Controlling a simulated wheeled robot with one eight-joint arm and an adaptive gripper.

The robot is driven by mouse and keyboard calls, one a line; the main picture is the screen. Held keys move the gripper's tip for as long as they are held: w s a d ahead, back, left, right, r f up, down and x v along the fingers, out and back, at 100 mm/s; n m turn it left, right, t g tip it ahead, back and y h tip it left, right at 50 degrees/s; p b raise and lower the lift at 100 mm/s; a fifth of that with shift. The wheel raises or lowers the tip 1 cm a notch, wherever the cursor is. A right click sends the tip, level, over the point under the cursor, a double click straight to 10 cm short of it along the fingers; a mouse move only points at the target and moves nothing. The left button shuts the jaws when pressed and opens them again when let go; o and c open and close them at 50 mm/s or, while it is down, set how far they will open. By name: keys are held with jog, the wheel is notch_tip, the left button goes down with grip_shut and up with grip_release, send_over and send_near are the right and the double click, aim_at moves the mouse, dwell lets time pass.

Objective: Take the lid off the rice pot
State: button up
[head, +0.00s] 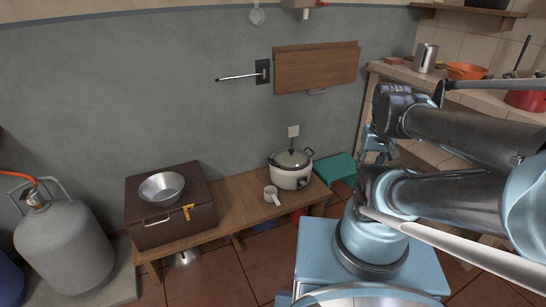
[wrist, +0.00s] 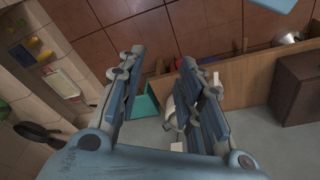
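The white rice pot (head: 291,178) stands on a low wooden bench against the grey wall in the head view. Its dark lid (head: 291,158) with a knob sits on top of it. In the wrist view my gripper (wrist: 162,58) is open, with nothing between its fingers. The white rice pot (wrist: 172,115) appears to show there beside the right finger, which hides most of it. In the head view my gripper is to the right of the pot and apart from it, partly lost among my arm links.
A brown box (head: 150,212) holding a metal bowl (head: 161,187) is left. A wooden flap (head: 315,66) hangs above.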

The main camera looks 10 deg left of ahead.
jog(key=shift+w+d, duration=0.1)
jog(key=shift+w, duration=0.25)
